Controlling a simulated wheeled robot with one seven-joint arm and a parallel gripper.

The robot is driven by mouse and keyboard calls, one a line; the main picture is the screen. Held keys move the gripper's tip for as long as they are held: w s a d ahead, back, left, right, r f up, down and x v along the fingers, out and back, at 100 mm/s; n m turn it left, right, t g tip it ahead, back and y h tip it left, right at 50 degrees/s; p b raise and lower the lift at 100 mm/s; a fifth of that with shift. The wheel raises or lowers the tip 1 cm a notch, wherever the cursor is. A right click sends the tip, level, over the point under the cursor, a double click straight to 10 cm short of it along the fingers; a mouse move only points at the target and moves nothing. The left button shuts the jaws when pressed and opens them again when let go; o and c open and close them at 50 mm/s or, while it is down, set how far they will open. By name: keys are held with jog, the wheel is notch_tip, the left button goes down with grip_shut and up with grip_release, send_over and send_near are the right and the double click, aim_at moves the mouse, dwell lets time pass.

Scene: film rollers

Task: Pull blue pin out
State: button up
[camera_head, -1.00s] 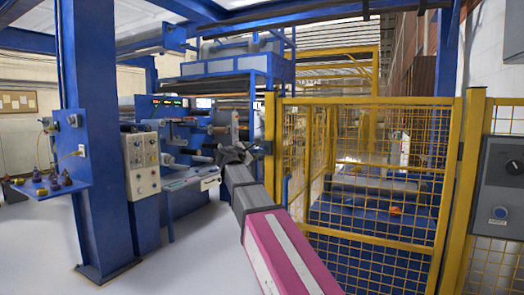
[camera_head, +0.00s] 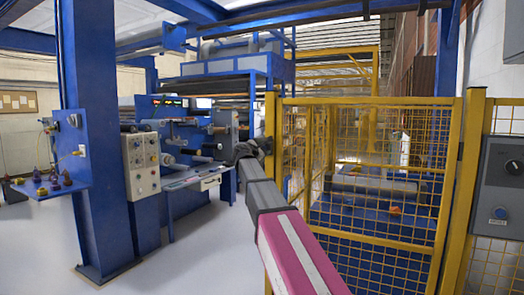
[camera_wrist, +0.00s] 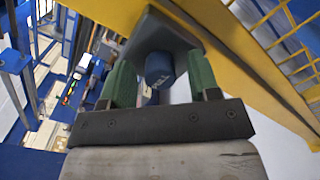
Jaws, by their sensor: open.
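The blue pin (camera_wrist: 159,68) shows in the wrist view as a round blue knob with pale lettering, in front of a dark grey bracket (camera_wrist: 168,36) on a yellow post (camera_wrist: 225,62). My gripper (camera_wrist: 161,80) has two green fingers, one on each side of the pin, and they stand apart with gaps to it. Whether the fingertips touch the bracket I cannot tell. In the head view my gripper (camera_head: 266,145) is at the yellow gate post (camera_head: 270,105), and the pin is not visible there.
A yellow mesh gate (camera_head: 380,175) stands right of the post, with rollers and a blue machine bed behind it. A grey control box (camera_head: 502,180) is at the far right. A blue column (camera_head: 90,150) and machine panel (camera_head: 141,163) stand left. White floor is clear between.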

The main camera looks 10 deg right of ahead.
grip_shut()
jog(key=shift+v, duration=0.95)
grip_release()
jog(key=shift+d, duration=0.15)
jog(key=v, duration=1)
jog(key=shift+s+a, duration=0.3)
